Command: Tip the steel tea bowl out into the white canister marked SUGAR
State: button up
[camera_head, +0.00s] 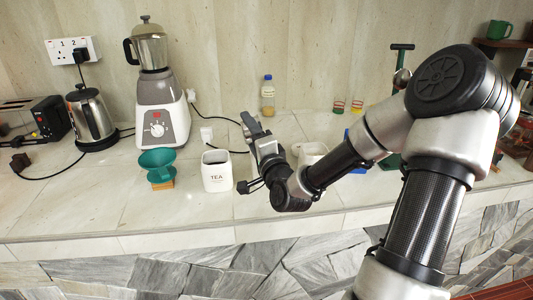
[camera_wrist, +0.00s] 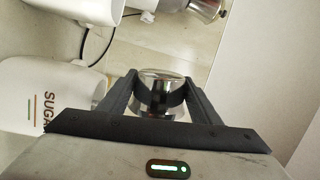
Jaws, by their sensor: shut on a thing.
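The steel tea bowl (camera_wrist: 162,92) is between the two dark fingers of my gripper (camera_wrist: 160,100) in the wrist view. My gripper is shut on it. The white canister marked SUGAR (camera_wrist: 45,85) is left of the bowl, its lettering running sideways; its mouth faces the bowl, partly behind a finger. In the head view my gripper (camera_head: 252,125) is above the counter, behind and right of the TEA canister (camera_head: 216,176). A white canister (camera_head: 312,150) there is partly hidden behind my arm. I cannot make out the bowl in the head view, nor its contents.
A teal dripper (camera_head: 158,163) on a wooden block stands left of the TEA canister. A blender (camera_head: 160,105) and a kettle (camera_head: 91,118) are further left. A bottle (camera_head: 268,96) stands behind my gripper. The front left counter is clear.

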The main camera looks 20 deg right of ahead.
jog(key=shift+s+d+r+m+t+h+p, duration=0.1)
jog(key=shift+d+r+m+t+h+p, duration=0.2)
jog(key=shift+m, duration=0.65)
jog(key=shift+s+d+r+m+g+h+p, duration=0.1)
jog(key=shift+d+m+p, duration=0.35)
jog(key=shift+m, duration=0.45)
jog(key=shift+d+r+m+t+h+p, duration=0.2)
jog(key=shift+m+p, duration=0.3)
jog(key=shift+m, duration=0.45)
dwell(1.5)
jog(key=shift+d+f+m, duration=0.2)
jog(key=shift+f+m, duration=0.1)
jog(key=shift+m, duration=0.2)
